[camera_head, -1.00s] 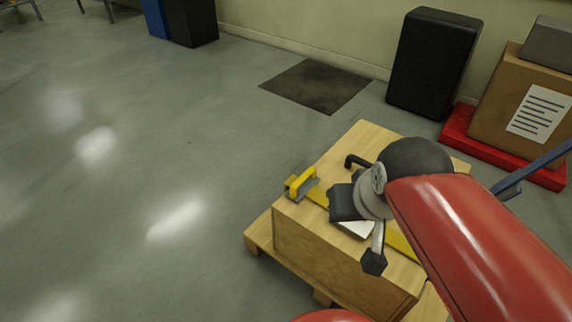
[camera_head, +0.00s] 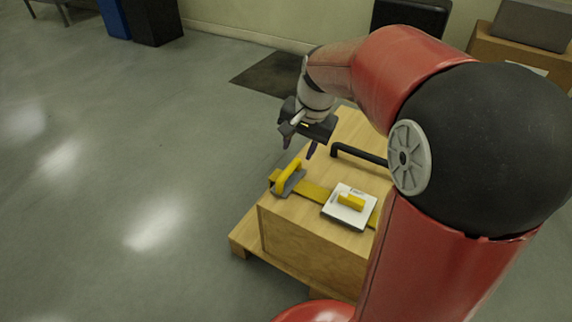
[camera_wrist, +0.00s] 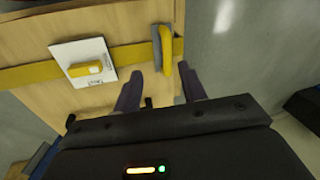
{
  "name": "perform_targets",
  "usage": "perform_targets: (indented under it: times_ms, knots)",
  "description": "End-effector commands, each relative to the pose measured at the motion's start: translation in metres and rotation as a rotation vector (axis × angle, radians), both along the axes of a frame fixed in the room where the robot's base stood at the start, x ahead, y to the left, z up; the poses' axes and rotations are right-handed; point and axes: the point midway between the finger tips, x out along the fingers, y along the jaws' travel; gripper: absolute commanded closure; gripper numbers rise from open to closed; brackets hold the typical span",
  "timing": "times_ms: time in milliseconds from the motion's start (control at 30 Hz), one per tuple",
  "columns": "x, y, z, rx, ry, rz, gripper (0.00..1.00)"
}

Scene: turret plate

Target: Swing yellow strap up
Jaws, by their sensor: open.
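A flat yellow strap (camera_head: 314,192) runs across the top of a wooden crate (camera_head: 300,235). At its left end a raised yellow handle (camera_head: 290,174) sits on a grey bracket. A white plate with a yellow block (camera_head: 351,201) lies over the strap's middle. In the wrist view the strap (camera_wrist: 40,72) lies flat, and the yellow handle (camera_wrist: 188,78) stands close to the right finger. My gripper (camera_head: 298,147) is open and empty above the crate's far left edge, just beyond the handle. Whether a finger touches the handle is unclear.
A black bar handle (camera_head: 358,154) rises from the crate top behind the plate. The crate stands on a wooden pallet (camera_head: 243,240). A dark mat (camera_head: 270,74) lies behind. Open floor extends to the left. My arm hides the crate's right side.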

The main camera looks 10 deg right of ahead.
Motion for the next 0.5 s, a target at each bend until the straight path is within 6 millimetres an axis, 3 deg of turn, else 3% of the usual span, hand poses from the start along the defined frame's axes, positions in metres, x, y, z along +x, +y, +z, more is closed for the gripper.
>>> perform_targets:
  times_ms: [33, 200, 500]
  knots:
    - [0.015, -0.001, -0.019, 0.009, 0.027, -0.037, 0.59]
    - [0.043, -0.004, -0.046, 0.026, 0.075, -0.126, 0.59]
    - [0.052, -0.001, -0.077, 0.030, 0.089, -0.147, 0.59]
